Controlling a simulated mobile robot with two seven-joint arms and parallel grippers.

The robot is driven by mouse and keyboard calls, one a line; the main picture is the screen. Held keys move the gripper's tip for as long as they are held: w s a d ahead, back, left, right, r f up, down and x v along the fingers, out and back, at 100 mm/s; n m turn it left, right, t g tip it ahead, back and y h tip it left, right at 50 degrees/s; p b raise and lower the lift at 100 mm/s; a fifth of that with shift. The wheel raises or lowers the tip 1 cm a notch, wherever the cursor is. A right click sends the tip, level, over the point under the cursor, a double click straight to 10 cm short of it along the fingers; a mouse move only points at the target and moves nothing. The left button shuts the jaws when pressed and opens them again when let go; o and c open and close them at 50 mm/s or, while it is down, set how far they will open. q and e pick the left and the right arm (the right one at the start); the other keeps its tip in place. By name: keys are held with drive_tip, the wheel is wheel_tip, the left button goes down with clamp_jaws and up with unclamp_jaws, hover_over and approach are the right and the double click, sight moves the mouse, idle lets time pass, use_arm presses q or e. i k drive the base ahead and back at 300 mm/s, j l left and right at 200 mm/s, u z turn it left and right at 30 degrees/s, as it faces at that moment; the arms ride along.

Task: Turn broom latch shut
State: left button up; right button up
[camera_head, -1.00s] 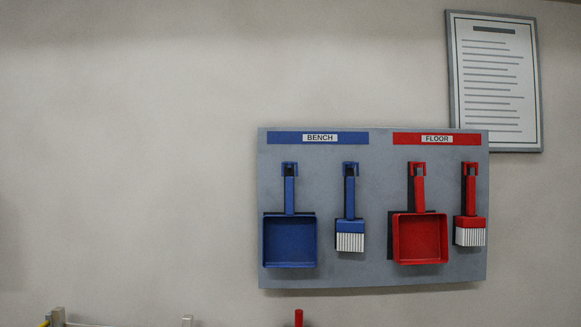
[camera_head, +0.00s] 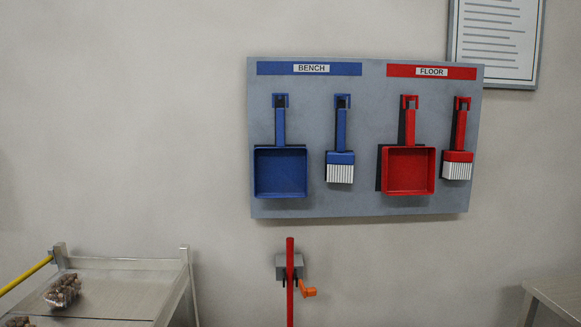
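A red broom handle (camera_head: 290,256) stands upright against the wall, below the grey tool board. A grey wall holder (camera_head: 281,267) sits behind the handle, with dark prongs on both sides of it. An orange latch lever (camera_head: 308,292) sticks out at the lower right of the holder, to the right of the handle. I cannot tell from here how far the latch is turned. The lower end of the broom is out of view. Neither of my grippers shows in the head view.
A grey board (camera_head: 330,208) holds blue and red dustpans and brushes. At the lower left a metal cart (camera_head: 120,264) carries a clear pack of brown items (camera_head: 62,291); a yellow pole (camera_head: 26,276) slants beside it. A grey table (camera_head: 556,290) stands lower right.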

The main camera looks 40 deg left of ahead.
sight(307, 292)
drive_tip(key=u, duration=0.7)
drive_tip(key=l+u, duration=0.2)
drive_tip(key=u, duration=0.15)
drive_tip(key=i+l+u, duration=0.1)
drive_tip(key=l+u, duration=0.4)
drive_tip(key=u, duration=0.2)
drive_tip(key=l+u, duration=0.25)
drive_tip(key=l, duration=0.2)
drive_tip(key=k+l+u, duration=0.2)
drive_tip(key=l, duration=0.2)
drive_tip(key=k+l, duration=0.1)
drive_tip(key=l, duration=0.4)
drive_tip(key=k+l+u, duration=0.1)
drive_tip(key=l, duration=0.35)
drive_tip(key=k+l+u, duration=0.1)
drive_tip(key=l, duration=0.4)
